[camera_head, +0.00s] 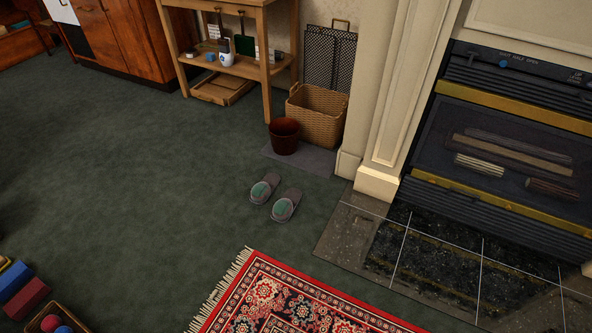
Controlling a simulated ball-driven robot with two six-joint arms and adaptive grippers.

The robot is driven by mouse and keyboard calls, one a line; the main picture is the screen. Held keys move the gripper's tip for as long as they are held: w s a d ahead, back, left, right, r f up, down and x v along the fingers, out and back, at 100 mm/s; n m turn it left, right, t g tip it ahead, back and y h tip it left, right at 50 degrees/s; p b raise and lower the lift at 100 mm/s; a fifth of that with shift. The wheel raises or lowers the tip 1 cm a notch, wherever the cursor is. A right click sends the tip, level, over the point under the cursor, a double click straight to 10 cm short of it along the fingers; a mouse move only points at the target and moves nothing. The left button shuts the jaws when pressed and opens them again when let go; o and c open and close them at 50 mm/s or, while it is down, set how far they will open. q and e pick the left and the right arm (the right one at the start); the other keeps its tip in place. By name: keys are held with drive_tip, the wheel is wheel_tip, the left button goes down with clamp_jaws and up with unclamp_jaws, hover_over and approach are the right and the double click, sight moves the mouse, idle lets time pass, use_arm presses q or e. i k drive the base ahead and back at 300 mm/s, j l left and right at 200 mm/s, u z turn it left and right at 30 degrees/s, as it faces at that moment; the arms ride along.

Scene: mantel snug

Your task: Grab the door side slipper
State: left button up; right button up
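Two grey slippers with green insides lie side by side on the dark green carpet, near the middle of the head view. The left slipper (264,188) is slightly farther back. The right slipper (286,206) is nearer the hearth and the rug. No door of the room is clearly visible, so I cannot tell which slipper is on the door side. Neither of my grippers is in view.
A patterned red rug (295,300) lies in front of the slippers. A tiled hearth (420,255) and fireplace (510,150) are at right. A wicker basket (316,118) and dark red pot (284,136) stand behind.

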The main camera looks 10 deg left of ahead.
sight(260, 192)
drive_tip(key=i+l, duration=0.15)
drive_tip(key=i, duration=0.3)
drive_tip(key=i+l, duration=0.15)
drive_tip(key=i, duration=0.3)
drive_tip(key=i+j+u, duration=0.1)
drive_tip(key=i+u, duration=0.65)
drive_tip(key=u, duration=0.15)
drive_tip(key=i+j+u, duration=0.2)
drive_tip(key=i+j, duration=0.25)
drive_tip(key=i, duration=0.05)
